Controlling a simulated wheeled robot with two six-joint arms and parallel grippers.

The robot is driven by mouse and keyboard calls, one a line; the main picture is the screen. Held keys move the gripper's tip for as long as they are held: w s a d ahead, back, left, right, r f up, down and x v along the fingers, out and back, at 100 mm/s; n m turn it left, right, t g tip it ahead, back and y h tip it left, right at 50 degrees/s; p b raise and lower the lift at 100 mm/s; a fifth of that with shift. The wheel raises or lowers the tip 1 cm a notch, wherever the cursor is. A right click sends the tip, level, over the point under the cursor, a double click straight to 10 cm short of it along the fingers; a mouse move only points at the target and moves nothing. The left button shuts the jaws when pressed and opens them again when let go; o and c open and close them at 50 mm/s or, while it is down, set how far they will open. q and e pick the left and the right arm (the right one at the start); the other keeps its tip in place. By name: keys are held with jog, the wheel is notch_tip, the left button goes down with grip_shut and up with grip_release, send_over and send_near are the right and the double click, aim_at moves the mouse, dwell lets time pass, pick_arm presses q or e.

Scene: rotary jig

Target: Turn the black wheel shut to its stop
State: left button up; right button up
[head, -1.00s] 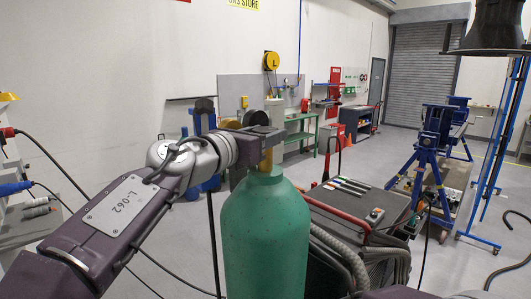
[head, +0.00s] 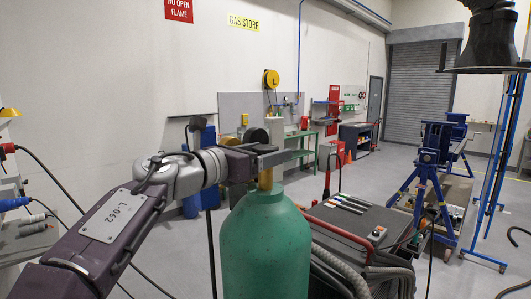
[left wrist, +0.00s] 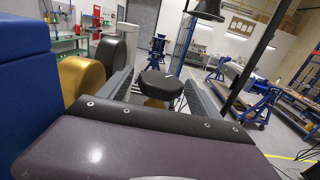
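The black wheel (left wrist: 160,85) is a dark, rounded knob on a brass stem, seen in the left wrist view. My left gripper (left wrist: 158,90) is open, with one finger on each side of the wheel and a visible gap at both sides. In the head view my left gripper (head: 284,157) is at the top of the green gas cylinder (head: 265,245), above its brass valve (head: 265,178). The wheel is hidden behind the gripper there, and its turn angle cannot be read. My right gripper is not in view.
Blue (left wrist: 25,80), gold (left wrist: 82,76) and black (left wrist: 110,52) rounded bodies stand close at the left in the wrist view. A dark machine with hoses (head: 350,228) stands right of the cylinder. A black hood (head: 490,40) hangs at upper right.

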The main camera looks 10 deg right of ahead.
pick_arm(q)
jog(key=shift+s+a, duration=0.15)
jog(key=shift+a, duration=0.1)
jog(key=b+v, duration=0.3)
jog(key=v, duration=0.5)
jog(key=shift+a, duration=0.15)
